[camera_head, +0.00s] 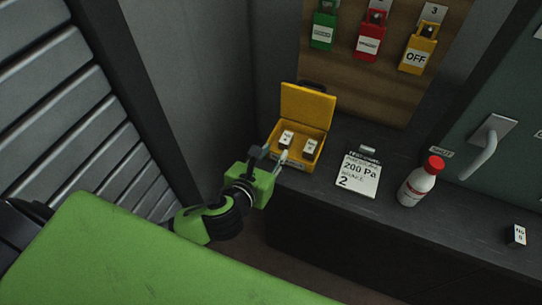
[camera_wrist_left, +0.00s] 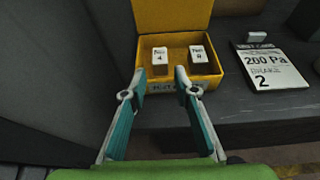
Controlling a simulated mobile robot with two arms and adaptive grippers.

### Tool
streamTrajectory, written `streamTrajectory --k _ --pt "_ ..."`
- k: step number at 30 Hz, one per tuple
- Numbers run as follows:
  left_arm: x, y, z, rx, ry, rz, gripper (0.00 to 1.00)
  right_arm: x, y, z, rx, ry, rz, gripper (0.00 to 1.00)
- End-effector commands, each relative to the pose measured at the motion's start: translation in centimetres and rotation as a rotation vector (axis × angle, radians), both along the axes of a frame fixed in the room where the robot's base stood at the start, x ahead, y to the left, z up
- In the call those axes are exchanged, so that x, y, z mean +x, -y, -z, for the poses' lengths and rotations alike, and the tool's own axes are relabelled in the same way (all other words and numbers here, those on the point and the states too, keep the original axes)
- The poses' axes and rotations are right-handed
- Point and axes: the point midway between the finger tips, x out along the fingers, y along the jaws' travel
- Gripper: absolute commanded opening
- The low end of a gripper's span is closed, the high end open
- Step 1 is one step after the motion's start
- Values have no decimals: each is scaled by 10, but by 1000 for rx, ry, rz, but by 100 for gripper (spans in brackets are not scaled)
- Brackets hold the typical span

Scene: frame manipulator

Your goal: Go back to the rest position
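My left gripper (camera_head: 270,158) is at the front left of the open yellow case (camera_head: 321,125) on the dark counter. In the left wrist view my left gripper (camera_wrist_left: 161,78) has its two fingers apart with nothing between them. The yellow case (camera_wrist_left: 209,67) stands just beyond the fingertips there, with its lid raised. Two small labelled blocks sit inside the case: one on the left (camera_wrist_left: 160,60) and one on the right (camera_wrist_left: 196,56). My right gripper is in neither view.
A test card (camera_head: 358,176) lies right of the case. A white bottle with a red cap (camera_head: 417,184) stands further right, and a small block (camera_head: 516,235) is at the far right. Padlocks, green (camera_head: 323,27), red (camera_head: 369,38) and yellow (camera_head: 418,52), hang on the back board. A grey wall (camera_head: 205,75) is left.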

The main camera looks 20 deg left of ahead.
Motion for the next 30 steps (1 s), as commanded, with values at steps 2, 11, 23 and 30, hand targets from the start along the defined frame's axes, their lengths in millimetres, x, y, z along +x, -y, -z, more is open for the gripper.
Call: streamTrajectory --k 2,11,23,30 --pt "-7 0 -2 0 -1 0 27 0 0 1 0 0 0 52" --pt "-11 0 -5 -1 0 0 27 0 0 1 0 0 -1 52" --pt "-12 -1 -4 -31 -8 -18 27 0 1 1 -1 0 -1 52" --pt "-34 -13 13 -513 -134 -345 27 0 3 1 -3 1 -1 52"
